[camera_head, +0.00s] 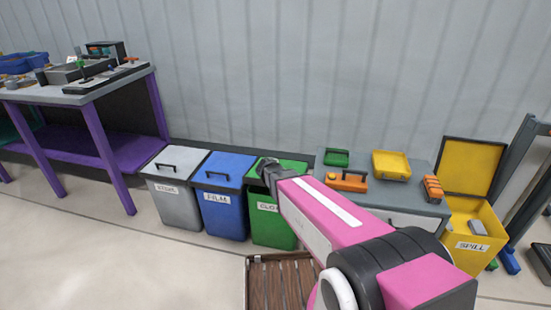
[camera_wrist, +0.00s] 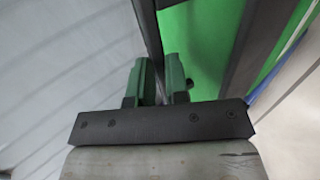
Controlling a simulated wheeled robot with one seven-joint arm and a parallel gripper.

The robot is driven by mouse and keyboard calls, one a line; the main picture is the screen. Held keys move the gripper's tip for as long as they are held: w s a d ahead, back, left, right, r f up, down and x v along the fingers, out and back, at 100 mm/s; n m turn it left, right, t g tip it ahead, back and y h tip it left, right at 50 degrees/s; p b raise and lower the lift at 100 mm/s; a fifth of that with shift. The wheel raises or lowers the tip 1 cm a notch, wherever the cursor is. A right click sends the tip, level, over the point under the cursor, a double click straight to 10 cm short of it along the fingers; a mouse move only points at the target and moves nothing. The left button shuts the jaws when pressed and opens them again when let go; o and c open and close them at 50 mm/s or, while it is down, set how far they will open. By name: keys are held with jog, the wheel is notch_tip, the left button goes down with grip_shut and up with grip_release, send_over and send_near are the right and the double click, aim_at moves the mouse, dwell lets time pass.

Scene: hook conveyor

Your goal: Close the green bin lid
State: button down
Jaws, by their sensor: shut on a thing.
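The green bin (camera_head: 272,226) stands at the right end of a row of three bins. Its green lid (camera_head: 293,167) lies low over the bin top, about level with the neighbouring lids; my arm hides much of it, so I cannot tell if it is fully seated. My gripper (camera_head: 266,168) is at the lid's left part. In the wrist view, the green-sided fingers of my gripper (camera_wrist: 159,78) are shut on a thin dark bar (camera_wrist: 148,35), apparently the lid's handle or edge. The green lid surface (camera_wrist: 205,45) shows beside it.
A blue bin (camera_head: 222,215) and a grey bin (camera_head: 178,206) stand to the left, both lids down. A low cabinet (camera_head: 405,205) with small cases is right. A yellow bin (camera_head: 470,250) has its lid up. A wooden crate (camera_head: 262,285) lies in front.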

jog(key=f, duration=0.2)
jog(key=s+f, duration=0.1)
jog(key=f, duration=0.3)
jog(key=shift+s+a, duration=0.25)
jog(key=shift+s, duration=0.1)
notch_tip(320, 180, down, 2)
jog(key=shift+s+a+f, duration=0.1)
jog(key=shift+s+f, duration=0.05)
jog(key=shift+f, duration=0.1)
jog(key=c, duration=1.2)
grip_release()
jog(key=shift+f, duration=0.1)
jog(key=shift+o, duration=0.2)
jog(key=v, duration=1.2)
